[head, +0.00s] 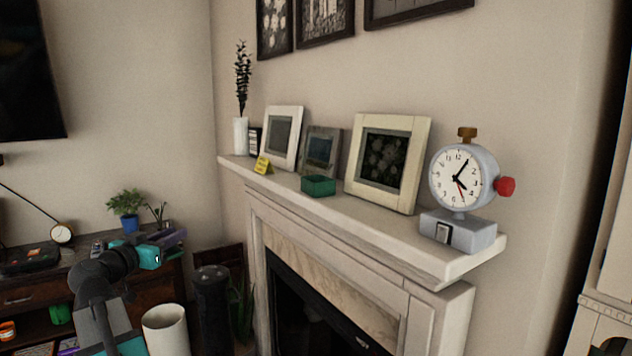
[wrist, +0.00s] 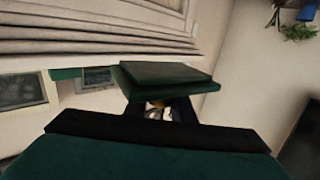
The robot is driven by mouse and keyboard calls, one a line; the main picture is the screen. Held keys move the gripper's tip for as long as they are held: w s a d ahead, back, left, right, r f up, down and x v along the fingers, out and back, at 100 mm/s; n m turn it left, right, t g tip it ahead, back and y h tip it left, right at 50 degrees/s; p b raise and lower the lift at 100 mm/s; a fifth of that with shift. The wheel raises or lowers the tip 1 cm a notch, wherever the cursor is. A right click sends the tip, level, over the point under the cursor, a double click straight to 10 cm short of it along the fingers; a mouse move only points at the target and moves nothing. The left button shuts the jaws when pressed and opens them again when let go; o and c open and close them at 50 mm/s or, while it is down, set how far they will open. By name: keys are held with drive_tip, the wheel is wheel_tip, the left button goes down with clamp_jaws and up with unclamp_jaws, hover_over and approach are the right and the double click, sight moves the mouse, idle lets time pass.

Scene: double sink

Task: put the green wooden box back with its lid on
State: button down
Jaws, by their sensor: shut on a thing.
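The green wooden box (head: 318,186) sits on the mantel shelf, in front of the small grey picture frame and left of the large cream one. A green patch, likely the same box, shows at the left of the wrist view (wrist: 66,73). My gripper (wrist: 162,108) is shut on a flat, square dark green lid (wrist: 170,76), held away from the box. In the head view my gripper (head: 172,240) is at the lower left, well left of the mantel; I cannot make out the lid there. The inside of the box is not visible.
Below my arm stand a white cylinder (head: 166,332) and a dark cylinder (head: 212,310).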

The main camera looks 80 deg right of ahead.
drive_tip(key=s+d+r+m+g, duration=0.1)
drive_tip(key=s+d+r, duration=0.2)
drive_tip(key=s+r, duration=0.3)
drive_tip(key=s+d+r+m+g+y, duration=0.1)
drive_tip(key=s+d+r, duration=0.3)
drive_tip(key=s, duration=1.2)
drive_tip(key=s+d+r+m+g, duration=0.1)
drive_tip(key=s+d+r+g, duration=0.2)
drive_tip(key=s+r, duration=0.7)
drive_tip(key=shift+s+d+r+m+y, duration=0.15)
drive_tip(key=shift+s+m+y, duration=0.2)
drive_tip(key=shift+s, duration=0.35)
drive_tip(key=shift+d, duration=0.15)
drive_tip(key=w+p+x, duration=0.1)
drive_tip(key=x, duration=0.4)
drive_tip(key=w+p+x, duration=0.1)
drive_tip(key=p+x, duration=0.1)
drive_tip(key=x, duration=0.3)
drive_tip(key=w+d+p+x, duration=0.1)
drive_tip(key=p+x, duration=0.1)
drive_tip(key=x, duration=0.3)
drive_tip(key=shift+s+d, duration=0.15)
drive_tip(key=shift+d, duration=0.2)
drive_tip(key=shift+f, duration=0.2)
